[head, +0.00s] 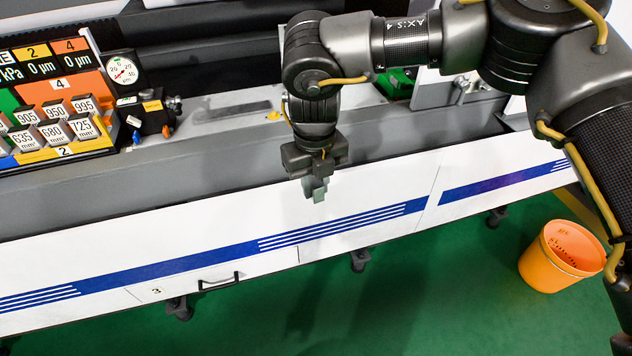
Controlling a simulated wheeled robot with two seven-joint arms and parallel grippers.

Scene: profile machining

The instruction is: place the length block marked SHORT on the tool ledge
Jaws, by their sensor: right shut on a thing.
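My right gripper (317,188) hangs pointing down in front of the white machine front, just past the edge of the grey ledge (225,155). Its jaws are shut on a small grey-green piece, which is hard to separate from the fingers. No SHORT marking can be read on it. Several length blocks (52,130) with numbers in mm stand in a coloured rack at the left. I cannot tell whether the grey ledge is the tool ledge. My left gripper is not in view.
A dial gauge (122,71) and a small black device (152,116) stand beside the rack. The white front panel (225,230) has a blue stripe and a black handle (219,283). An orange bucket (560,256) stands on the green floor at the right.

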